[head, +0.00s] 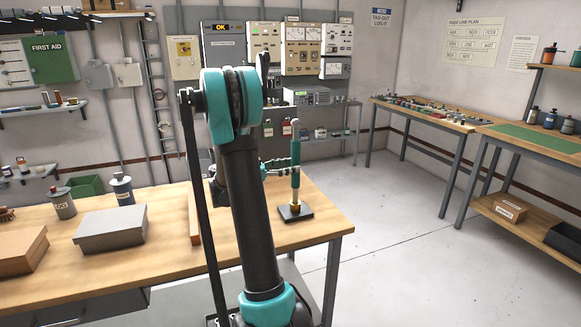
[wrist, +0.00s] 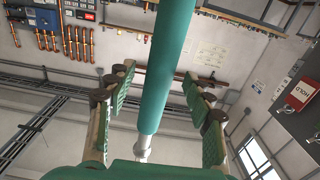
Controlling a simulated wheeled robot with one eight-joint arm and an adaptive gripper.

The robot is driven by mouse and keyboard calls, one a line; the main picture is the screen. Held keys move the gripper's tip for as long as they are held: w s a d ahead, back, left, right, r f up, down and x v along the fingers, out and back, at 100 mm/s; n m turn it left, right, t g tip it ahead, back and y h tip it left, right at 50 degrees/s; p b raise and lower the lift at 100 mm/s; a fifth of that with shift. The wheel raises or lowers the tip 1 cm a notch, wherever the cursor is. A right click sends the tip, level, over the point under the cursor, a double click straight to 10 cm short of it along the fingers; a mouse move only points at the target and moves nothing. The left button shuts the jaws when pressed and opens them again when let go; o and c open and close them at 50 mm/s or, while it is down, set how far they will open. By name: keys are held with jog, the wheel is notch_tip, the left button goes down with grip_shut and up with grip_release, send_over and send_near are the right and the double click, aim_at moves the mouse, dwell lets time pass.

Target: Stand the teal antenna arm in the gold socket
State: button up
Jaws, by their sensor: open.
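The teal antenna arm (head: 296,184) stands upright in the gold socket (head: 296,207), whose dark square base rests near the right end of the wooden bench. My gripper (head: 284,166) is at the antenna arm's middle height, reaching in from the left. In the wrist view my gripper (wrist: 160,88) is open, with one finger on each side of the teal antenna arm (wrist: 165,80). Gaps show between the fingers and the arm there. A pale metal end of the arm shows close to the palm. My arm hides part of the bench and gripper in the head view.
On the bench (head: 330,221) a grey box (head: 111,229), a brown box (head: 22,250) and two canisters stand to the left. A wooden strip (head: 194,216) lies beside my arm. The floor to the right is clear, before another workbench (head: 428,113).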

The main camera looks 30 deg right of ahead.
jog(key=v, duration=1.1)
jog(key=shift+a, duration=0.25)
jog(key=shift+w, duration=0.15)
jog(key=s+a+f+n+t+y, duration=0.55)
jog(key=s+f+n+y, duration=0.25)
jog(key=s+f+n, duration=0.25)
jog(key=s+a+f+n+t+y, duration=0.1)
jog(key=s+a+f+n+y, duration=0.3)
jog(key=a, duration=0.5)
jog(key=s+a+f+n+t+y, duration=0.1)
jog(key=s+a+f+n+y, duration=0.3)
jog(key=a, duration=0.5)
jog(key=s+n+y, duration=0.1)
jog(key=s+n, duration=0.1)
jog(key=s, duration=0.1)
jog(key=shift+s+a+t+y, duration=0.2)
jog(key=shift+t+y, duration=0.1)
jog(key=shift+t, duration=0.05)
